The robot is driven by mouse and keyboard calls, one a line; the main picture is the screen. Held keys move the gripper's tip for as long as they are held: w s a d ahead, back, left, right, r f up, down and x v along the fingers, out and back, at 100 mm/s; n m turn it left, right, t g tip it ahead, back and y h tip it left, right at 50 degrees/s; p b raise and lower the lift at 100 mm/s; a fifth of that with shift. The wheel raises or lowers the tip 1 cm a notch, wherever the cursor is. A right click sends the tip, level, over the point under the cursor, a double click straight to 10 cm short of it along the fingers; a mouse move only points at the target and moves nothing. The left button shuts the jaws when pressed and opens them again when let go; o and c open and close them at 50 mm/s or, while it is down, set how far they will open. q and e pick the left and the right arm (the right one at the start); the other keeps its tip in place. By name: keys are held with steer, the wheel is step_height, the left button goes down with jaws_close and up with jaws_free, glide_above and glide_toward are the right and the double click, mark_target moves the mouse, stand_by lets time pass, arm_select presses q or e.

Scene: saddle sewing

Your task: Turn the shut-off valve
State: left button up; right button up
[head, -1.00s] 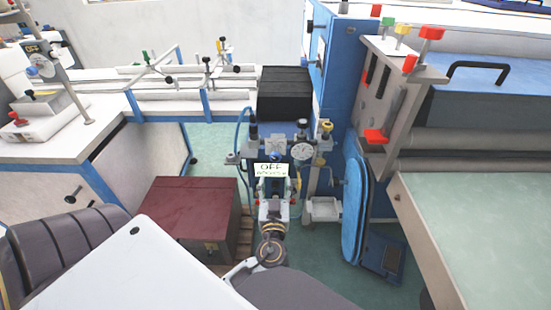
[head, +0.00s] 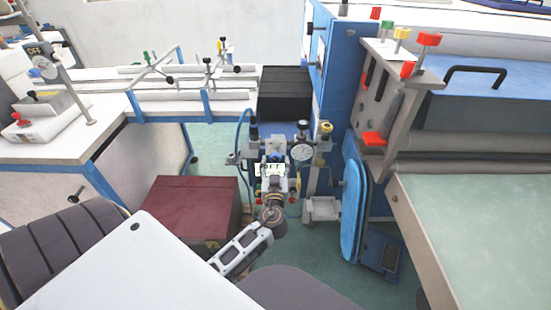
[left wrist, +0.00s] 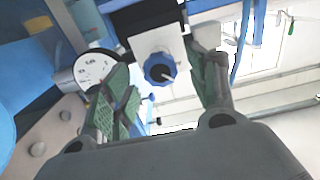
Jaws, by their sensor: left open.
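In the head view my left gripper (head: 274,176) is in front of the valve assembly, partly covering a white label. The knob is hard to make out there. My right gripper is not in view.
A pressure gauge (head: 302,152) sits just right of the valve; it also shows in the left wrist view (left wrist: 94,68). A dark red box (head: 190,212) stands at the left. A blue machine frame (head: 336,70) and a blue padded panel (head: 353,215) stand at the right.

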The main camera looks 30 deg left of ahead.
mark_target(275, 160)
arm_select(q)
steer(key=shift+x, duration=1.1)
steer(key=shift+w+a, duration=0.25)
steer(key=shift+w, duration=0.15)
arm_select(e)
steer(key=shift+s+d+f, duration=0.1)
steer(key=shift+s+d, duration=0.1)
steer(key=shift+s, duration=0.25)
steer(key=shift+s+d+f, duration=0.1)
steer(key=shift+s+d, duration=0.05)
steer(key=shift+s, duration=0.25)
arm_select(q)
steer(key=c, duration=1)
steer(key=shift+c, duration=0.2)
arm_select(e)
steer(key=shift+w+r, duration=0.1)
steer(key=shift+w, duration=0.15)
